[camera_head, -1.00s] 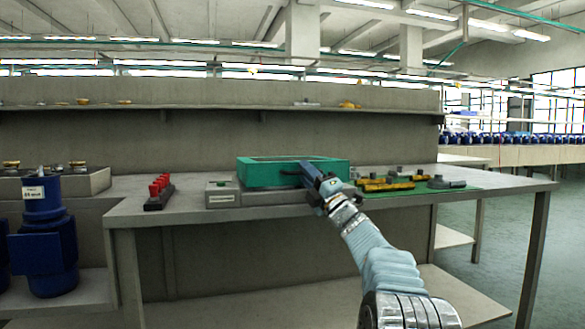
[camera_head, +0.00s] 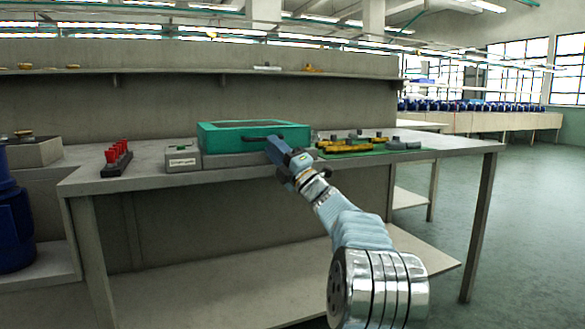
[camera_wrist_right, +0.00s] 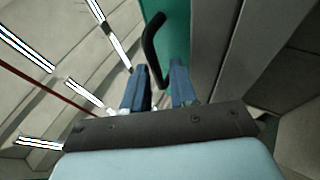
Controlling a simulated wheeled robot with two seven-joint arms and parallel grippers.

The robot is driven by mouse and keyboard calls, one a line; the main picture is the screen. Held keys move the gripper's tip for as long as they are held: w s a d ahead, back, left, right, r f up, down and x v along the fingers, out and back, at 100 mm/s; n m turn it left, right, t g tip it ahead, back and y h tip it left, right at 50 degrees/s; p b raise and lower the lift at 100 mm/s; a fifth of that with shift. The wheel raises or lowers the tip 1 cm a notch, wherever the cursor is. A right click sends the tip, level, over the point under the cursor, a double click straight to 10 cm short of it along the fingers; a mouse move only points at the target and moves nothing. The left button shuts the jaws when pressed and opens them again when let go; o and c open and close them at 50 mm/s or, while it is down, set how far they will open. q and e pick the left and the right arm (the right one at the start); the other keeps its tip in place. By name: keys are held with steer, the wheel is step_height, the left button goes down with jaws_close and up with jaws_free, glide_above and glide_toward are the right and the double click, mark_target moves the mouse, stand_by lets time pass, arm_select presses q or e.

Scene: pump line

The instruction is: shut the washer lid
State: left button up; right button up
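The washer is a low grey box with a green lid (camera_head: 222,146) on the workbench. The lid lies over the base, with a dark window on top and a black bar handle (camera_head: 246,137) on its front. Whether it is fully down I cannot tell. My right gripper (camera_head: 277,148) is at the front right of the lid, by the handle's right end. In the right wrist view, the blue fingers (camera_wrist_right: 160,88) stand apart, and one end of the handle (camera_wrist_right: 151,42) reaches toward the gap between them. Contact is unclear. My left gripper is out of view.
A grey control box (camera_head: 182,157) stands left of the washer, and a rack of red pieces (camera_head: 117,157) is farther left. A green mat (camera_head: 375,152) with yellow and grey parts lies to the right. The workbench's (camera_head: 140,172) front edge runs below my right arm.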

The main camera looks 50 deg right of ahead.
steer(key=v, duration=1)
steer(key=shift+s, duration=0.4)
steer(key=shift+a, duration=0.1)
